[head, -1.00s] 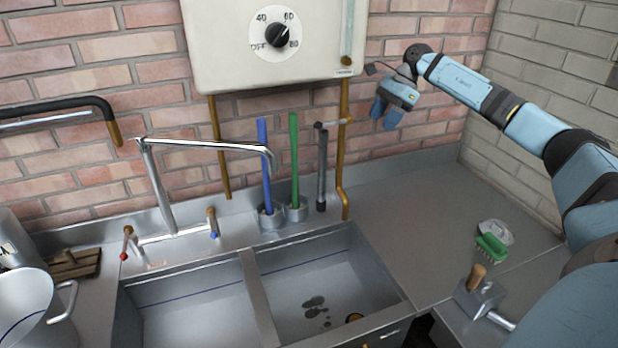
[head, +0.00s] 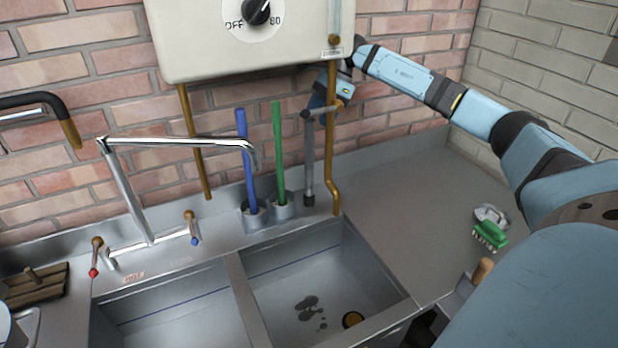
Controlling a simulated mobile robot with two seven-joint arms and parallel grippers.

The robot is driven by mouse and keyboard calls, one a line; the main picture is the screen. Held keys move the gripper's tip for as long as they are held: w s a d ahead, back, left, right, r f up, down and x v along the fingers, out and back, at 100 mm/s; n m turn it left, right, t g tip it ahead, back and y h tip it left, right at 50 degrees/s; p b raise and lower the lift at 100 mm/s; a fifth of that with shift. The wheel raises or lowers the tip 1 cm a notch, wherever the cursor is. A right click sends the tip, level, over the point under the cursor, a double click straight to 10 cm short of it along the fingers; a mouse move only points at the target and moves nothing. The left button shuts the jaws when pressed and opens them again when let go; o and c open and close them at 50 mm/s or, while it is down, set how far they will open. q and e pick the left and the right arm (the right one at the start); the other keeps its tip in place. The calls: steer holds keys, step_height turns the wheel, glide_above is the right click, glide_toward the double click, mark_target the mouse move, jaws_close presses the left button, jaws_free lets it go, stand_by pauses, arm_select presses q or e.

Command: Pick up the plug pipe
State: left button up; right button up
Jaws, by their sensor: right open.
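The plug pipe, which I take to be the grey upright pipe (head: 309,160) with a short side handle at its top, stands on the ledge behind the right sink basin. My right gripper (head: 316,104) is at the top of this pipe, beside its handle, just below the heater box. It is open. The brass pipe and the heater partly hide the gripper and wrist, and I cannot tell whether the fingers touch the pipe. My left gripper is not in view.
A vertical brass pipe (head: 332,150) runs close to the right of the grey pipe. The white heater (head: 215,45) hangs above. Blue (head: 245,165) and green (head: 278,150) handles stand left in holders. A chrome tap (head: 180,141) spans the sink. The right counter (head: 400,190) is mostly clear.

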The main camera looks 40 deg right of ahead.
mark_target(305, 133)
steer(key=a+f, duration=0.1)
steer(key=w+a+f, duration=0.1)
steer(key=a+f, duration=0.1)
steer(key=shift+a+f+p, duration=0.25)
steer(key=shift+a+p, duration=0.05)
steer(key=shift+p, duration=0.05)
steer(key=shift+w+a+f, duration=0.15)
steer(key=shift+f, duration=0.25)
jaws_close()
